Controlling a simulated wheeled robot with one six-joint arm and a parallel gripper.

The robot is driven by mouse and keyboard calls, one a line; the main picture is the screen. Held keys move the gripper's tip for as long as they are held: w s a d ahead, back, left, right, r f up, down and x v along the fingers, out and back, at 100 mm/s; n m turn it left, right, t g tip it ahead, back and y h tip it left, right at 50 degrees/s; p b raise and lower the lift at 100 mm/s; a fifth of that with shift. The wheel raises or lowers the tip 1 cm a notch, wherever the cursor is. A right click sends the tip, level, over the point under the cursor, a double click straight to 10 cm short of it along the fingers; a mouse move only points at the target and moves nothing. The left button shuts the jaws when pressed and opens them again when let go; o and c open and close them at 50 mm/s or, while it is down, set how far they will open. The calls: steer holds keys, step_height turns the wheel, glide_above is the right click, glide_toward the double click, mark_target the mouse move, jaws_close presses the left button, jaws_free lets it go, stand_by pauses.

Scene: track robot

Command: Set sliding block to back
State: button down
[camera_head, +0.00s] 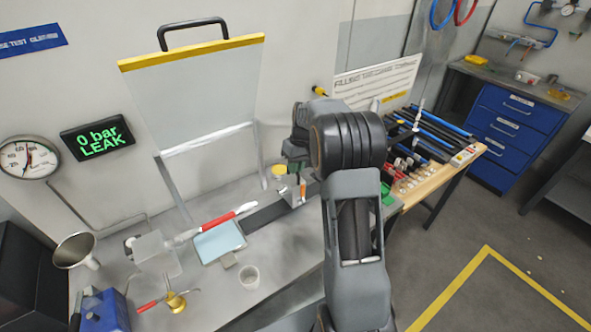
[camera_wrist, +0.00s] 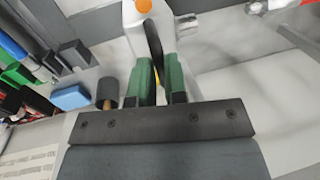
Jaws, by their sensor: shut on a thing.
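The sliding block (camera_wrist: 155,40) is pale grey with an orange knob (camera_wrist: 143,6) and a dark curved handle in the wrist view. My gripper (camera_wrist: 160,82) has green fingers, shut on the dark handle. In the head view the block (camera_head: 296,190), with a bit of orange, stands at the right end of a dark grey rail (camera_head: 262,216) on the bench. My arm comes down just above it and partly hides it. The fingertips are hard to make out there.
A clear raised guard (camera_head: 195,95) stands behind. Dark and blue rods (camera_head: 425,135) and small parts crowd the right.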

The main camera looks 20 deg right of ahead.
steer(key=shift+w+d+r, duration=0.1)
steer(key=shift+w+d, duration=0.1)
steer(key=shift+d, duration=0.85)
steer(key=shift+w+d+r, duration=0.1)
steer(key=shift+w+d, duration=0.05)
steer(key=shift+d, duration=0.9)
steer(key=c, duration=1.2)
jaws_free()
steer(key=shift+d+f, duration=0.1)
steer(key=shift+d, duration=0.1)
steer(key=shift+o, duration=0.2)
steer(key=shift+a, duration=0.15)
step_height(320, 180, up, 14)
steer(key=d+b, duration=0.1)
steer(key=d, duration=0.1)
steer(key=shift+w+d+f, duration=0.2)
steer(key=shift+d+f, duration=0.05)
steer(key=shift+d, duration=0.1)
